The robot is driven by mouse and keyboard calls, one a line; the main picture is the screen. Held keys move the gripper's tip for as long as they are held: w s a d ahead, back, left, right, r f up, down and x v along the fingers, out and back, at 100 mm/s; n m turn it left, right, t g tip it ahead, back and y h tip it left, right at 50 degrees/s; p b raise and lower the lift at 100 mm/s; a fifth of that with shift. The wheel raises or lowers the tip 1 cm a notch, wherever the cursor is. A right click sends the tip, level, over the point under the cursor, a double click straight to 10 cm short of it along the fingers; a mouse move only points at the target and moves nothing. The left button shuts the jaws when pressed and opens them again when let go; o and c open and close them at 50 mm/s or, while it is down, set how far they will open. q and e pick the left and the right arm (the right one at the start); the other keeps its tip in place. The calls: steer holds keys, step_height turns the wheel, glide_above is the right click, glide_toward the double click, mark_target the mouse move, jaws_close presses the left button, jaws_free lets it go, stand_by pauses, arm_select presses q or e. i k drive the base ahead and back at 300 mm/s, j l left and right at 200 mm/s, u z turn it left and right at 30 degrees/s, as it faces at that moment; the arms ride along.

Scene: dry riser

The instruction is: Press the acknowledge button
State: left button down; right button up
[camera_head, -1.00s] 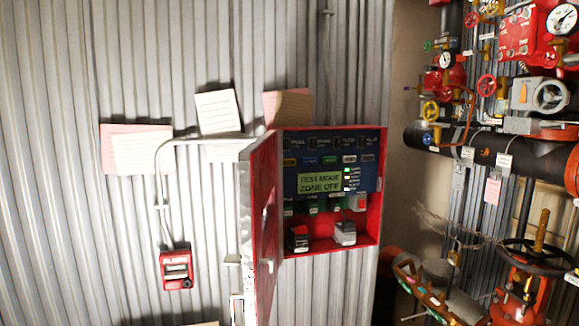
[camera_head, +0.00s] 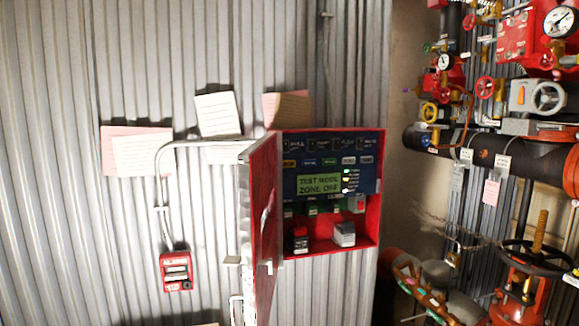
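A red alarm panel (camera_head: 368,222) is fixed to the corrugated wall, with its red door (camera_head: 264,220) swung open to the left. Inside, a blue control face (camera_head: 362,178) carries a lit green display (camera_head: 319,185) reading "TEST MODE ZONE OFF". Rows of small labelled buttons sit above and below the display. Their labels are too small to read, so I cannot tell which one is the acknowledge button. Below are a red-and-black switch (camera_head: 300,238) and a grey block (camera_head: 344,234). Neither of my grippers is in view.
A red alarm call point (camera_head: 176,270) hangs on the wall at left, with a conduit running up from it. Paper notes (camera_head: 217,113) are stuck above. At right, a large dark pipe (camera_head: 470,147), gauges, red valves and a handwheel (camera_head: 538,258) crowd the space.

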mark_target(286, 164)
steer(key=i+l, duration=0.1)
steer(key=l, duration=0.45)
steer(key=i+l, duration=0.1)
steer(key=l, duration=0.4)
steer(key=i+l, duration=0.3)
steer(key=i, duration=0.25)
steer(key=i+l, duration=0.3)
steer(key=i, duration=0.2)
steer(key=i+j, duration=0.1)
steer(key=i, duration=0.25)
